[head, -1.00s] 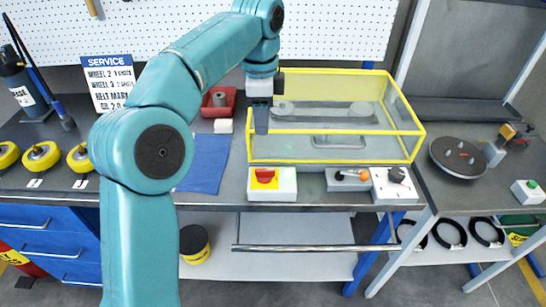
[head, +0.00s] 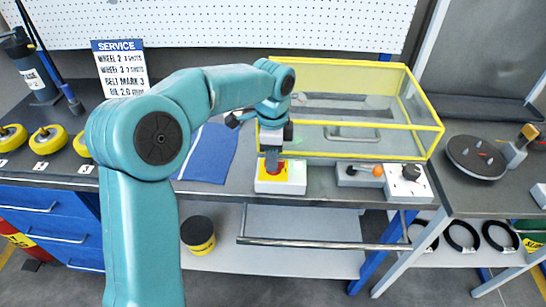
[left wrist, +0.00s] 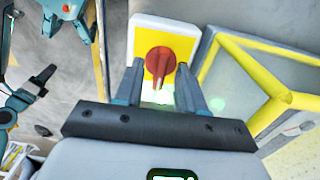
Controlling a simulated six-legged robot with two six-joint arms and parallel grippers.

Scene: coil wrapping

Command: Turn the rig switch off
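The rig switch is a red rotary knob (left wrist: 159,62) on a yellow plate (left wrist: 180,46) set in a white box (head: 281,186) at the bench's front edge. In the head view, my left gripper (head: 272,160) points down at the knob and hides part of it. In the left wrist view, my left gripper (left wrist: 160,80) is open, with one finger on each side of the knob's lower part. I cannot tell whether the fingers touch it. My right gripper does not show clearly; dark and teal robot parts appear at the left of the wrist view.
A yellow-framed clear guard (head: 365,155) stands just behind the switch box. To the right are a box with an orange-tipped lever (head: 360,172) and a white box with a black knob (head: 411,173). A blue cloth (head: 208,155) lies to the left.

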